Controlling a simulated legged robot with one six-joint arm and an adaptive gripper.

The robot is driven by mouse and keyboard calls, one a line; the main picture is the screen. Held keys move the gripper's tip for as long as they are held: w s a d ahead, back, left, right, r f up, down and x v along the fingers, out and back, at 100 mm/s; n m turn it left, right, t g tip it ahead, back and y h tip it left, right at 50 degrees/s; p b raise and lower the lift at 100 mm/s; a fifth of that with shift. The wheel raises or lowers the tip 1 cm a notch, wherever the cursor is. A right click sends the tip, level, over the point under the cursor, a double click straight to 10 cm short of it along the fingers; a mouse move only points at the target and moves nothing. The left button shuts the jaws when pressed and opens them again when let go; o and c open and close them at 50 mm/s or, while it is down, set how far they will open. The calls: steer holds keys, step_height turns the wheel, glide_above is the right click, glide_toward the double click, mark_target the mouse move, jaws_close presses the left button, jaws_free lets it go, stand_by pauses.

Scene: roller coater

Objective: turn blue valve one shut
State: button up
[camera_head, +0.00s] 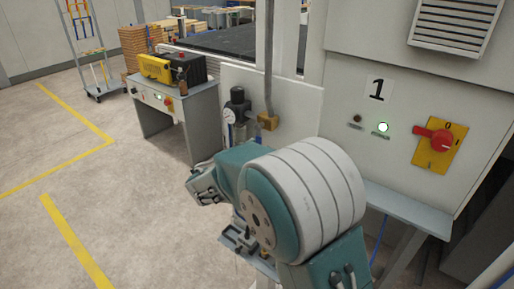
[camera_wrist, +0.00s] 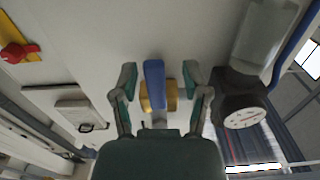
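The blue valve handle (camera_wrist: 154,80) shows in the wrist view as a narrow upright bar in front of a brass valve body (camera_wrist: 172,97). My gripper (camera_wrist: 160,76) is open, with one finger on each side of the handle and a gap on both sides. I cannot tell whether the fingertips are level with the handle in depth. In the head view the brass valve body (camera_head: 267,122) sits at the lower end of a grey pipe by the wall.
A pressure gauge unit (camera_head: 236,117) stands left of the valve; its gauge (camera_wrist: 243,110) is close by my gripper in the wrist view. A cabinet marked 1 (camera_head: 377,88) has a red rotary switch (camera_head: 435,138).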

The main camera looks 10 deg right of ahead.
steer(key=shift+r, duration=0.1)
steer(key=v, duration=1.2)
steer(key=s+d+n+g+y, duration=0.25)
steer(key=s+d+g, duration=0.7)
steer(key=d, duration=0.65)
steer(key=s+n+t+y, duration=0.2)
steer(key=s+n+y, duration=0.4)
steer(key=s+y, duration=0.4)
steer(key=s, duration=0.5)
steer(key=shift+s+a+r, duration=0.15)
steer(key=shift+r, duration=0.05)
